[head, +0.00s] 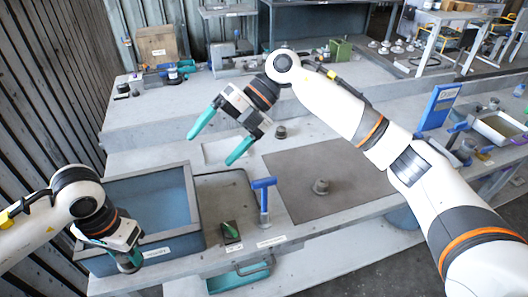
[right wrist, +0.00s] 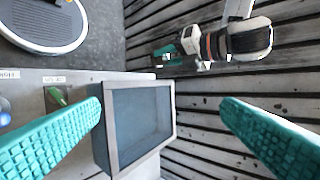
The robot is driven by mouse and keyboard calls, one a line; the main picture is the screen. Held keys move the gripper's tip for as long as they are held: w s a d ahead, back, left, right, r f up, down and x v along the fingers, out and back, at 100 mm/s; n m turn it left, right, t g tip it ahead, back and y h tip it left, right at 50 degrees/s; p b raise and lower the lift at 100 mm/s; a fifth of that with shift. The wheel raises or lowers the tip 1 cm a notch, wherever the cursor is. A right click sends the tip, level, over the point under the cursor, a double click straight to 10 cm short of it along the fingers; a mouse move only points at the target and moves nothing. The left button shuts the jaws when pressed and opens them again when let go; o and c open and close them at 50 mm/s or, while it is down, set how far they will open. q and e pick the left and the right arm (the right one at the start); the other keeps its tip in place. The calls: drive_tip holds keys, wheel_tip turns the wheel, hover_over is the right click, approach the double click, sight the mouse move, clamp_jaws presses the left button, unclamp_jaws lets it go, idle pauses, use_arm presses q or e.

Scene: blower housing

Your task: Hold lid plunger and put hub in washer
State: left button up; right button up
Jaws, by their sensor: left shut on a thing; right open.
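The washer is an open grey tank with blue inside (head: 197,205), at the left of the bench; it also shows in the right wrist view (right wrist: 108,160). My left gripper (head: 130,260) is shut on a small dark part at the tank's front-left edge. Its fingers mostly hide that part, so I cannot tell whether it is the lid plunger. A darker round part (head: 280,132) stands behind the mat. My right gripper (head: 210,150) is open and empty above the bench, behind the tank.
A blue T-handled tool (head: 264,197) stands upright right of the tank. A small dark block with a green top (head: 230,232) is near the front edge. The dark mat (head: 350,165) is mostly clear. A blue sign (head: 440,105) and bins stand at the right.

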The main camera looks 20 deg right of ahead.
drive_tip(key=d+f+t+h, duration=0.1)
drive_tip(key=d+f+h, duration=0.4)
drive_tip(key=h, duration=0.1)
drive_tip(key=t+h, duration=0.2)
drive_tip(key=h, duration=0.2)
approach(265, 186)
drive_tip(key=shift+w+a+r, duration=0.15)
drive_tip(key=shift+w+a, duration=0.05)
drive_tip(key=shift+w, duration=0.35)
drive_tip(key=shift+d+f, duration=0.2)
drive_tip(key=shift+f, duration=0.1)
wheel_tip(265, 186, down, 11)
drive_tip(key=shift+f, duration=0.25)
